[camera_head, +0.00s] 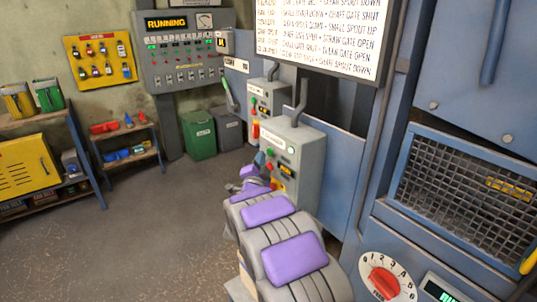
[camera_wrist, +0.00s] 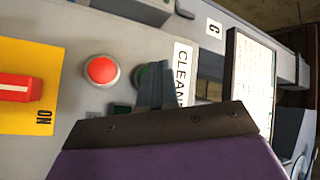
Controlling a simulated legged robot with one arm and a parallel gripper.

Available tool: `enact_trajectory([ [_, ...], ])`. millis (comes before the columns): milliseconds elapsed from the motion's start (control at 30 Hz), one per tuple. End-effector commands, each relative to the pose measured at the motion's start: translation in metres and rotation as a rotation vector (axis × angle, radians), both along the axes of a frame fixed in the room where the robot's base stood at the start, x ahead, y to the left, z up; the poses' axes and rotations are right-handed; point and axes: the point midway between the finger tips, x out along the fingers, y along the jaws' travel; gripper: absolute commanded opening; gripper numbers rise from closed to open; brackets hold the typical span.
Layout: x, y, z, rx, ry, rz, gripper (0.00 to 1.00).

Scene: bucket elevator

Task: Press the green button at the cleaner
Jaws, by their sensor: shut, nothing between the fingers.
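The cleaner control box shows close up and turned sideways in the wrist view, with its white CLEANER label (camera_wrist: 182,75). The green button (camera_wrist: 143,76) is mostly hidden behind my gripper (camera_wrist: 158,72), whose shut, empty fingers lie over it. Whether they touch it I cannot tell. The red button (camera_wrist: 102,71) is in clear view to the left, apart from the fingers. Beyond it is a red switch (camera_wrist: 16,88) on a yellow plate marked ON. In the head view, my arm reaches toward the nearer grey control box (camera_head: 305,165), and my gripper (camera_head: 262,161) is at its front.
A second grey control box (camera_head: 263,97) stands just behind. A RUNNING panel (camera_head: 185,55) hangs on the back wall, with green (camera_head: 198,135) and grey bins below. A red knob (camera_head: 384,283) and mesh screen (camera_head: 460,190) are at right. Floor at left is clear.

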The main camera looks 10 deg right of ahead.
Motion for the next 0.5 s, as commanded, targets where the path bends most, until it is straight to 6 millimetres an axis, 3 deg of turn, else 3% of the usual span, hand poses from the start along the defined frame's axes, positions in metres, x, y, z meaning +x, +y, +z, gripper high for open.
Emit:
enact_trajectory([
  [500, -0.014, 0.035, 0.0, -0.001, 0.0, 0.003, 0.0],
])
